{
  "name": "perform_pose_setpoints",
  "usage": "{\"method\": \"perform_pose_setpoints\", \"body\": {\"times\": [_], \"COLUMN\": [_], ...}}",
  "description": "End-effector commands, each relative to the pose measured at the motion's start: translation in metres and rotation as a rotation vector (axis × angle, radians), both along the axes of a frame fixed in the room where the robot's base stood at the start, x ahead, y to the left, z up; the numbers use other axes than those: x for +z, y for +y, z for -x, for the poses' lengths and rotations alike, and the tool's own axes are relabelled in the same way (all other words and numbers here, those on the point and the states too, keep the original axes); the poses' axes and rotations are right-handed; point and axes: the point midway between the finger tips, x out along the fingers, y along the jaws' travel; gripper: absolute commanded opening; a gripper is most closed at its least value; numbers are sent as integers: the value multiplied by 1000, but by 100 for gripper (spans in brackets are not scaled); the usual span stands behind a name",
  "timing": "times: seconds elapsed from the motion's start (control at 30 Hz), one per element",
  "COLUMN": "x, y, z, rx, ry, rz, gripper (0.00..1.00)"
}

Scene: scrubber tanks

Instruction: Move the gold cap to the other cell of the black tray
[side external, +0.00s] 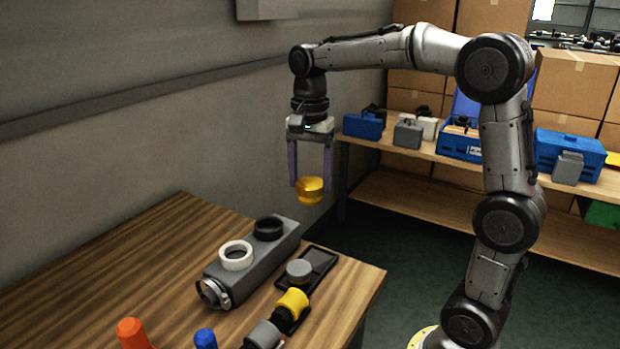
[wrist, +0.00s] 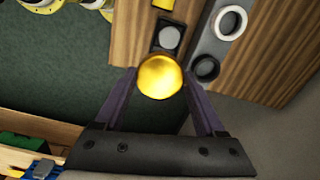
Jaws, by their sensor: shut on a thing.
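The gold cap (side external: 310,191) is held in the air between the two fingers of my gripper (side external: 310,183), which is shut on it. It also shows in the wrist view (wrist: 160,76), between the purple fingertips. The cap hangs above and beyond the far end of the black tray (side external: 321,258), clear of the table. A round grey cap (side external: 299,271) sits at the tray; the tray's far part looks empty. In the wrist view the gold cap lies in front of part of the tray, so its near end is partly hidden.
A grey block (side external: 252,262) with a white ring (side external: 236,255) and a black ring (side external: 269,228) stands beside the tray. A yellow-topped part (side external: 292,301) and other coloured parts stand nearer. The wooden table (side external: 130,250) is bare at left. A shelf with blue bins (side external: 568,150) stands behind.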

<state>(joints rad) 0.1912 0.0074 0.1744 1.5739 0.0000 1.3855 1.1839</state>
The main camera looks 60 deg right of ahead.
Motion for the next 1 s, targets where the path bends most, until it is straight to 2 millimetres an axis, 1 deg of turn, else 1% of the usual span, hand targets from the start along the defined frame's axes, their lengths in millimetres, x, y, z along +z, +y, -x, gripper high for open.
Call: {"method": "perform_pose_setpoints", "body": {"times": [0.5, 1.0], "x": [3, 25], "y": [0, 0], "z": [0, 0], "rx": [0, 0], "ry": [0, -1], "rz": [0, 0], "gripper": [1, 1]}}
